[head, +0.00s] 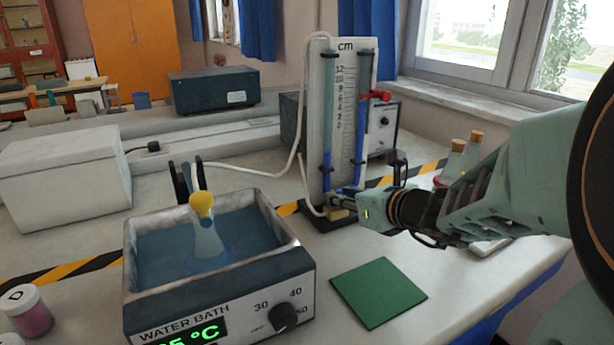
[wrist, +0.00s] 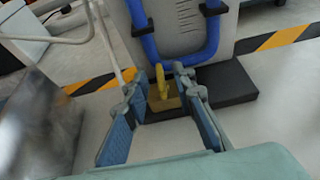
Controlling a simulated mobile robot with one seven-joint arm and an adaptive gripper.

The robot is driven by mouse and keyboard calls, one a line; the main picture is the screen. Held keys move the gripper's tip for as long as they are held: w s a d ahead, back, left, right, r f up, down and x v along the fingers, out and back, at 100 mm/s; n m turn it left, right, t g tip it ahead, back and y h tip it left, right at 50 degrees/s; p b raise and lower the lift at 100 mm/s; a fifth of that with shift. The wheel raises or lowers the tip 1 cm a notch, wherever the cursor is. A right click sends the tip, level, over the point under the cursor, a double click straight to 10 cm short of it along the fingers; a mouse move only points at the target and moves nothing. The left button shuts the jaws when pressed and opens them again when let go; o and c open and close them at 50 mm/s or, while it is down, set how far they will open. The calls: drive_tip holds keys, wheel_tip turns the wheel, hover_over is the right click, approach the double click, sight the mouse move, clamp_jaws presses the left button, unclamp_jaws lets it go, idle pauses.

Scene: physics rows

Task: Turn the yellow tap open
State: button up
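The yellow tap (wrist: 161,82) is at the foot of the manometer (head: 342,120), a white "cm" scale board with blue liquid in a U-tube. In the wrist view its handle looks upright on a yellow block. In the head view only a bit of yellow (head: 341,214) shows, partly hidden by my gripper. My gripper (wrist: 157,78) is open, with one finger to each side of the tap handle in the wrist view. Gaps show on both sides, and I see no contact. In the head view my gripper (head: 342,202) is low in front of the board.
A water bath (head: 215,295) holding a yellow-topped flask (head: 207,235) stands left of the manometer. A pale hose (head: 302,110) hangs at the board's left. A green mat (head: 379,292) lies in front. Corked flasks (head: 452,160) stand behind my arm.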

drive_tip(key=shift+w+a+f, duration=0.15)
drive_tip(key=shift+w, duration=0.25)
clamp_jaws()
